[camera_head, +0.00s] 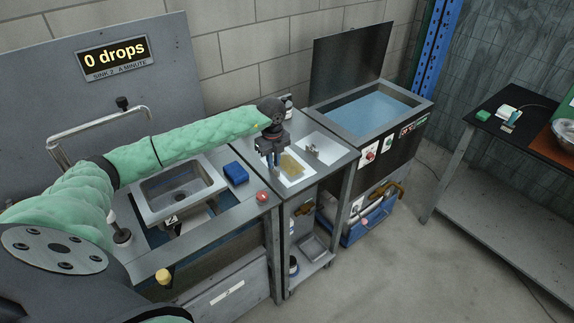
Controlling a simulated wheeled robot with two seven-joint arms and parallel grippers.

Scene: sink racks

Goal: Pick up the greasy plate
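What looks like the greasy plate (292,164) is a small yellow-brown square lying on a white mat (294,179) on the grey counter beside the sink. My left arm reaches in from the left across the sink. My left gripper (271,160) points down at the left edge of the yellowish piece and hides part of it. Its dark fingers are too small to show whether they are apart or touching the piece. My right gripper is not in view.
A steel sink (178,190) lies under my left arm, with a blue block (235,173) and red button (262,197) beside it. A second white mat (323,148) holds a small metal item. A blue water tank (372,112) stands to the right. The floor at right is clear.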

